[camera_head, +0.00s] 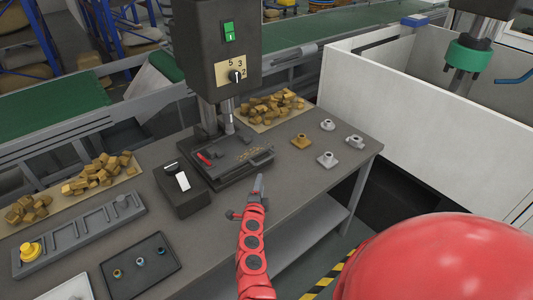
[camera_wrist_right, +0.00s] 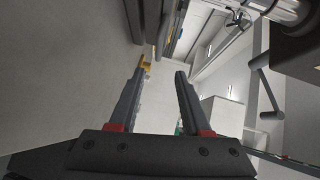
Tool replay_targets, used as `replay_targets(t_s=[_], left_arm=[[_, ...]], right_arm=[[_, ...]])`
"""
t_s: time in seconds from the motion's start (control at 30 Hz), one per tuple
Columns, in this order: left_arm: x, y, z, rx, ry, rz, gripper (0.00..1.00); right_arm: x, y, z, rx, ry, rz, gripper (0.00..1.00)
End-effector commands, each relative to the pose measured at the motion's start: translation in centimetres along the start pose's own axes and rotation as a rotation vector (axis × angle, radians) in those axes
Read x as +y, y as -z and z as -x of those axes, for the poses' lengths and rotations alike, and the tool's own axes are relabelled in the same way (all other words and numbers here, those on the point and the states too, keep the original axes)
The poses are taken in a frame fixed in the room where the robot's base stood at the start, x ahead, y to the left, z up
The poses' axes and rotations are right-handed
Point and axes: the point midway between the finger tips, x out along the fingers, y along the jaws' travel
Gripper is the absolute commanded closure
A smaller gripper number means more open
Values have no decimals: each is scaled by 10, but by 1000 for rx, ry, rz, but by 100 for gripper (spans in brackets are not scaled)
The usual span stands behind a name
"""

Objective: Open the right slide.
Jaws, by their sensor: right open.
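A dark press-like machine (camera_head: 213,50) stands on the grey table. On its base is a flat dark fixture (camera_head: 232,160) with a red-handled part (camera_head: 204,158) at its left and a grey bar along its right and front edge (camera_head: 250,165). I cannot tell which part is the right slide. My left gripper is not in view.
A switch box (camera_head: 182,185) stands left of the fixture. Several small metal fittings (camera_head: 327,159) sit on the table to the right. Trays of brown blocks (camera_head: 268,110) lie behind and left. A white-walled enclosure (camera_head: 385,110) stands at the right. The table right of the fixture has clear room.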

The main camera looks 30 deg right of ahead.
Motion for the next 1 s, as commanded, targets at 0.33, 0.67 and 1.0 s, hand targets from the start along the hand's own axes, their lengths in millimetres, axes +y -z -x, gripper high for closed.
replay_targets(t_s=[0.33,0.67,1.0], left_arm=[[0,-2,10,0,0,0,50],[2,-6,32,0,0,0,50],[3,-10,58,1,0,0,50]], right_arm=[[1,2,-60,5,3,7,52],[5,2,-116,5,1,8,52],[5,3,-157,6,-1,7,52]])
